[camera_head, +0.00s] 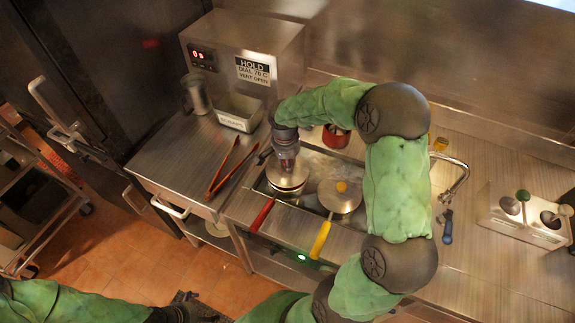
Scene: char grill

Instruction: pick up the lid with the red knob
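A round silver lid (287,182) sits on a pan with a red handle (262,215) in the sunken basin of the counter. My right gripper (287,162) reaches in from above and points down at the middle of this lid. The gripper covers the lid's knob, so its colour is hidden, and I cannot tell whether the fingers are closed on it. A second silver lid (345,201) with an orange-yellow knob (341,187) lies to the right, on a pan with a yellow handle (320,240). My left arm lies along the bottom left edge; its dark end (185,313) shows no clear fingers.
Red-brown tongs (222,172) lie left of the basin. A red pot (335,137) is at the back.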

